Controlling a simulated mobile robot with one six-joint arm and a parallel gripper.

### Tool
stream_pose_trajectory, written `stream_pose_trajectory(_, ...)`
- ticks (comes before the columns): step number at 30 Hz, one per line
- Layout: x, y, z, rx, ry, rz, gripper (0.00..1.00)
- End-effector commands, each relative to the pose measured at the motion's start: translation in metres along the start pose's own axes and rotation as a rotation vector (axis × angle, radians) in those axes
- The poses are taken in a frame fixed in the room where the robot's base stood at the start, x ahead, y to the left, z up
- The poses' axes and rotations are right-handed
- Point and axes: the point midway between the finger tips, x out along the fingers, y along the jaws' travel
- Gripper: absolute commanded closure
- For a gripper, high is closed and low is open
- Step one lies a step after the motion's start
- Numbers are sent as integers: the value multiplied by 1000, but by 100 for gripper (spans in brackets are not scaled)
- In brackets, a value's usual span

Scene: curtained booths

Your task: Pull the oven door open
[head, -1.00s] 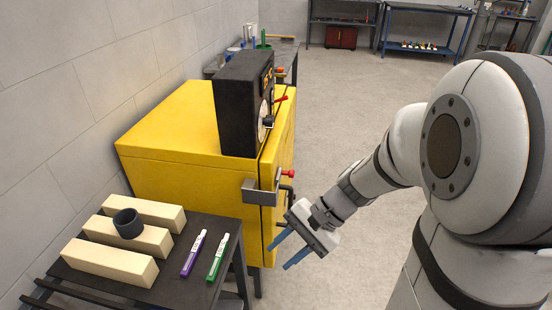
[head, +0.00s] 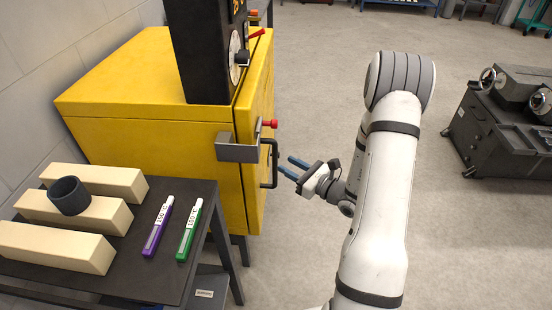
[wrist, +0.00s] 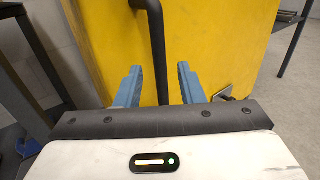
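The yellow oven (head: 150,140) stands against the wall at the left, its door (head: 257,125) facing right and looking shut. A dark bar handle (head: 273,165) stands out from the door. My gripper (head: 288,168) is open just right of the handle, with its blue fingers pointing at it. In the wrist view, the dark handle (wrist: 157,50) runs upright between the two spread fingers of my gripper (wrist: 158,88), with yellow door (wrist: 215,45) behind. The fingers do not visibly touch the handle.
A dark table (head: 190,265) beside the oven holds cream blocks (head: 95,185), a dark ring (head: 68,196), a purple marker (head: 158,228) and a green marker (head: 189,230). Floor to the right is open up to a machine (head: 505,125).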

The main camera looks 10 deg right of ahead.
Motion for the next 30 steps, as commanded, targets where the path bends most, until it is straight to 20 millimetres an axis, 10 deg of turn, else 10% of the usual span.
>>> stream_pose_trajectory(12,58,0,1,-3,0,3,65)
stream_pose_trajectory(22,62,0,1,-2,1,0,65)
stream_pose_trajectory(30,61,-1,1,-2,1,0,86)
